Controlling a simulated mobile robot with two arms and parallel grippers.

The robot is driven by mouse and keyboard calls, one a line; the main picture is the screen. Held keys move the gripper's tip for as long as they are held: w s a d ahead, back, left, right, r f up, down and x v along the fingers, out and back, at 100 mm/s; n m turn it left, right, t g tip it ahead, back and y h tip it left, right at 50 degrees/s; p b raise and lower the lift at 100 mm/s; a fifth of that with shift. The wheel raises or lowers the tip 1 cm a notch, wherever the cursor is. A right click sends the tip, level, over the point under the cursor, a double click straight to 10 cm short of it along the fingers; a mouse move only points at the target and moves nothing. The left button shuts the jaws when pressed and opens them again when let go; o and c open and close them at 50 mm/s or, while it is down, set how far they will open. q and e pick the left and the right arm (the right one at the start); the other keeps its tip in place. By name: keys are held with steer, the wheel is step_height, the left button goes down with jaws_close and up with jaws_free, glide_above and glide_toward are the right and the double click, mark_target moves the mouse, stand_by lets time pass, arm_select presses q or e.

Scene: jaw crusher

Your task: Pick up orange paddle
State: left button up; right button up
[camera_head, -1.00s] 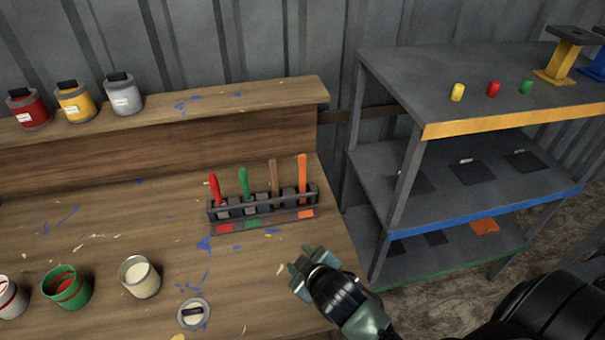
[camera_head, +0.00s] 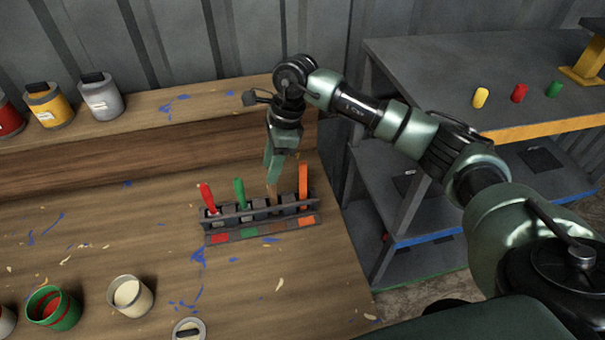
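The orange paddle (camera_head: 303,183) stands upright in the right end slot of a dark rack (camera_head: 262,213) on the wooden bench. My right gripper (camera_head: 274,178) points down from above, just left of the orange paddle and apart from it in the picture. Its fingers overlap the top of the brown paddle (camera_head: 272,192); whether they touch it I cannot tell. The fingers show nearly edge-on, so their opening is hidden. My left gripper is out of view.
The red paddle (camera_head: 207,197) and green paddle (camera_head: 239,192) stand in the same rack, further left. Open cans, such as a cream one (camera_head: 130,296), stand at the front left. A grey shelf unit (camera_head: 430,75) stands at the right, behind my arm.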

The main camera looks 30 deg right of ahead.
mark_target(303, 162)
steer(key=d+h, duration=0.1)
steer(key=d, duration=0.1)
steer(key=d+r+h, duration=0.1)
steer(key=d, duration=0.2)
steer(key=w+d, duration=0.1)
steer(key=d, duration=0.1)
steer(key=shift+d+r+h, duration=0.4)
steer(key=shift+s+d+f+b, duration=0.1)
steer(key=shift+d+f+b, duration=0.15)
steer(key=shift+f+b, duration=0.2)
steer(key=shift+s+d+f+b, duration=0.1)
steer(key=shift+d+f+b, duration=0.15)
steer(key=shift+f, duration=0.25)
steer(key=shift+a+f, duration=0.1)
steer(key=shift+f, duration=0.2)
step_height(303, 162, down, 5)
steer(key=b, duration=0.2)
steer(key=shift+w+r+b, duration=0.1)
steer(key=shift+w+b, duration=0.05)
steer(key=shift+b, duration=0.15)
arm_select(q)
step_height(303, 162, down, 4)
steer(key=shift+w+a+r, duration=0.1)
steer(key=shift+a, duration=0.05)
arm_select(e)
steer(key=shift+r, duration=0.1)
